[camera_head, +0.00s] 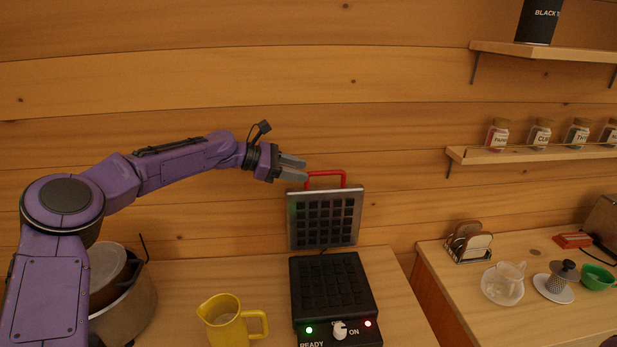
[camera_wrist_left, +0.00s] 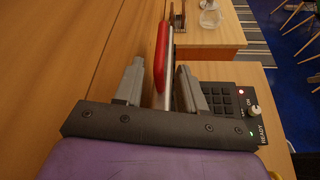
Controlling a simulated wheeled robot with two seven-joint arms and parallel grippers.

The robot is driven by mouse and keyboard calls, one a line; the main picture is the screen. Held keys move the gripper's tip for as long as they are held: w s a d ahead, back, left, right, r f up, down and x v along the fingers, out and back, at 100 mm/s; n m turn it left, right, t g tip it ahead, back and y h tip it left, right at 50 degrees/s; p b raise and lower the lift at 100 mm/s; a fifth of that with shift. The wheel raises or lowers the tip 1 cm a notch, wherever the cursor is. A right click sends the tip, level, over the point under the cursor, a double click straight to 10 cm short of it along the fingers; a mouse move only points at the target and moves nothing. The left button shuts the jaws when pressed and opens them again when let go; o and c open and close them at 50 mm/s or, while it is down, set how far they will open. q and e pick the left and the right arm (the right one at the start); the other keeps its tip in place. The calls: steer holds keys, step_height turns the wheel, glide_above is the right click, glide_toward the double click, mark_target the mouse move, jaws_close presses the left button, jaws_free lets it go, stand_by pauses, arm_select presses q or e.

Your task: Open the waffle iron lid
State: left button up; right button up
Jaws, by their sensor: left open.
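The waffle iron stands on the counter with its lid (camera_head: 325,218) raised upright, and the dark grid plate on the lid's inside faces me. Its black base (camera_head: 331,287) lies flat below, with a READY and an ON light lit. A red handle (camera_head: 326,175) tops the lid. My left gripper (camera_head: 305,168) is open beside the handle's left end. In the left wrist view the red handle (camera_wrist_left: 161,55) and the lid's edge stand between the two spread fingers (camera_wrist_left: 158,85). I cannot tell whether a finger touches the lid.
A yellow pitcher (camera_head: 224,322) stands left of the base, and a large pot (camera_head: 130,305) is farther left. A second counter at the right holds a toast rack (camera_head: 468,243), a glass cup (camera_head: 508,277) and a green cup (camera_head: 597,277). The log wall is close behind the lid.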

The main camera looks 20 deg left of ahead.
arm_select(q)
steer(key=b+v, duration=0.1)
steer(key=v, duration=0.5)
steer(key=shift+a, duration=0.4)
steer(key=shift+s+f, duration=0.1)
